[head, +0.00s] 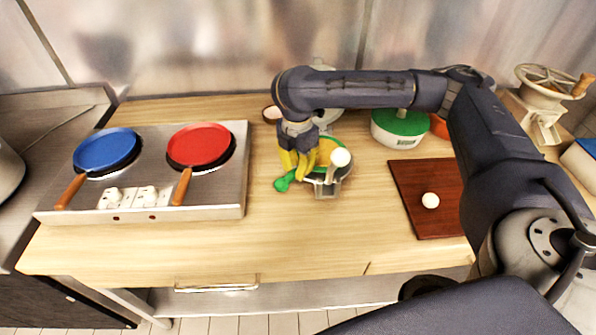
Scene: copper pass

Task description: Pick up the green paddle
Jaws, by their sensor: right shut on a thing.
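The green paddle (283,184) shows mainly as a green end low on the left of my right gripper, near the table's middle. The rest of it is hidden behind the gripper and a metal piece. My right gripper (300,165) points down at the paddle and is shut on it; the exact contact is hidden. My left gripper is not in view.
A white ball (340,157) is beside the gripper. A two-plate stove with a blue pan (106,150) and red pan (201,146) stands left. A brown board (410,190) with a white ball (430,200) and a green-lidded container (400,127) are right. Front-middle wood is clear.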

